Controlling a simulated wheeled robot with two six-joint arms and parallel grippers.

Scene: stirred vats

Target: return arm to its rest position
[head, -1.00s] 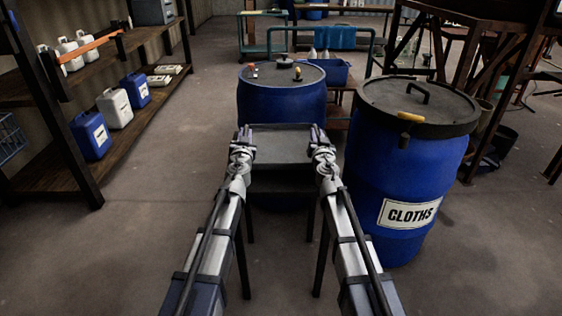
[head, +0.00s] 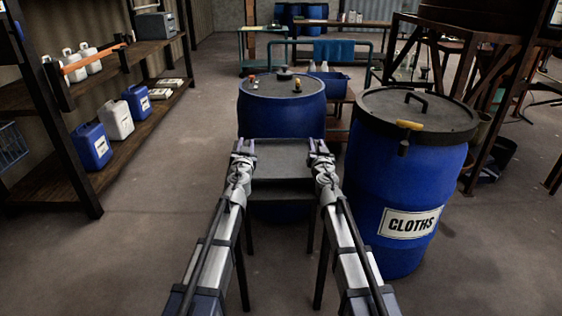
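Both my arms reach straight forward from the bottom of the head view, side by side. My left gripper (head: 244,147) is at the left edge of a small dark stand (head: 283,158). My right gripper (head: 317,147) is at its right edge. The two fingers of each gripper look apart, with nothing seen between them, though they are small in view. I cannot tell whether either gripper touches the stand. The stand's top looks bare.
A blue drum (head: 281,112) with small items on its lid stands behind the stand. A large lidded blue barrel (head: 405,200) labelled CLOTHS is close to my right arm. Shelves (head: 140,120) with canisters line the left. Floor between shelves and stand is clear.

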